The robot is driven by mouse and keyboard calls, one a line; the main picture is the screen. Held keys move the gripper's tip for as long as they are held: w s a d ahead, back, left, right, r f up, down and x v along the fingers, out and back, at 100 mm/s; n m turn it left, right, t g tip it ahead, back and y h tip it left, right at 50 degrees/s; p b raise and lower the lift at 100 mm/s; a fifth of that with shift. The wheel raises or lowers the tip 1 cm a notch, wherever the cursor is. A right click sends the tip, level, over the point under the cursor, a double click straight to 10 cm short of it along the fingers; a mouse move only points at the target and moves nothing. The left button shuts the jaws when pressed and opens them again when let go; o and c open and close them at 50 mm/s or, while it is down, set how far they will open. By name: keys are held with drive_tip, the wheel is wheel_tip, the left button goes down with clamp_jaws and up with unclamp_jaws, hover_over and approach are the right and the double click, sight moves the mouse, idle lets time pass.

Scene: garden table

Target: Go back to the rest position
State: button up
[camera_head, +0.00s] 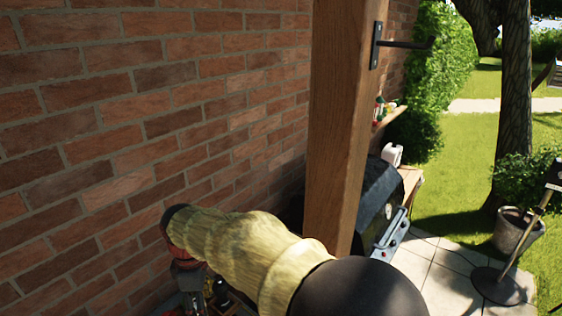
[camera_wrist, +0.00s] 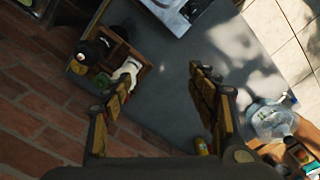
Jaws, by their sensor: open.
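My gripper (camera_wrist: 160,82) shows in the wrist view with its two worn yellow-and-black fingers spread wide apart. Nothing is between the fingers; the grey surface (camera_wrist: 165,105) lies below them. In the head view my arm, in a yellowish sleeve, reaches across the lower middle towards the brick wall (camera_head: 120,120). I cannot make out the fingers in that view.
A wooden post (camera_head: 340,130) stands close beside my arm, with a dark grill (camera_head: 378,200) behind it. The wrist view shows a wooden box (camera_wrist: 122,48) holding dark items and something white, and a clear jug (camera_wrist: 268,122) at right. Paving (camera_head: 440,262) lies right.

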drive_tip(key=s+d+f+m+t+b, duration=0.2)
drive_tip(key=s+d+m+b, duration=0.3)
drive_tip(key=d, duration=0.8)
drive_tip(key=s+d+f+m+t+b, duration=0.1)
drive_tip(key=s+d+m+b, duration=0.5)
drive_tip(key=d, duration=0.7)
drive_tip(key=s+d+f+m+t+b, duration=0.2)
drive_tip(key=s+d+m+b, duration=0.3)
drive_tip(key=d, duration=0.8)
drive_tip(key=f+m+b, duration=0.1)
drive_tip(key=m+b, duration=0.1)
drive_tip(key=m, duration=0.1)
drive_tip(key=shift+s+f+t, duration=0.2)
drive_tip(key=shift+s+t, duration=0.1)
